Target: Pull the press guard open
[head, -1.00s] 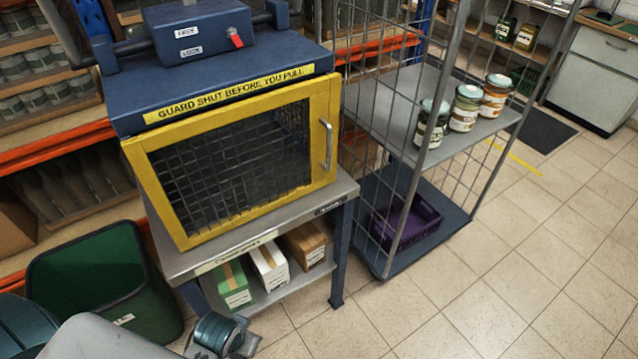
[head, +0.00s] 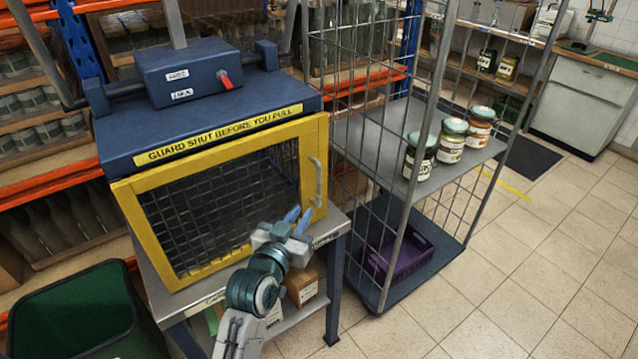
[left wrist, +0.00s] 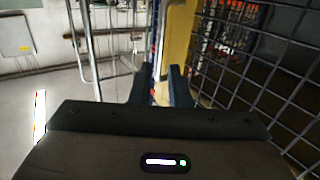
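The press guard (head: 120,204) is a yellow frame with dark wire mesh on the front of the blue press (head: 205,110). It looks shut. Its upright grey bar handle (head: 318,182) is on the right side of the frame. My left gripper (head: 299,214) is in front of the guard's lower right corner, just below and left of the handle, apart from it. Its blue fingers are apart with nothing between them. In the left wrist view the fingers (left wrist: 160,84) show a gap, with the yellow frame edge (left wrist: 178,45) beyond and mesh to the right. My right gripper is out of view.
A wire roll cage (head: 380,140) stands right of the press, with several lidded jars on its shelf and a purple crate (head: 402,256) below. A green bin (head: 75,312) stands at lower left. The press stands on a metal bench (head: 335,222) with boxes beneath.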

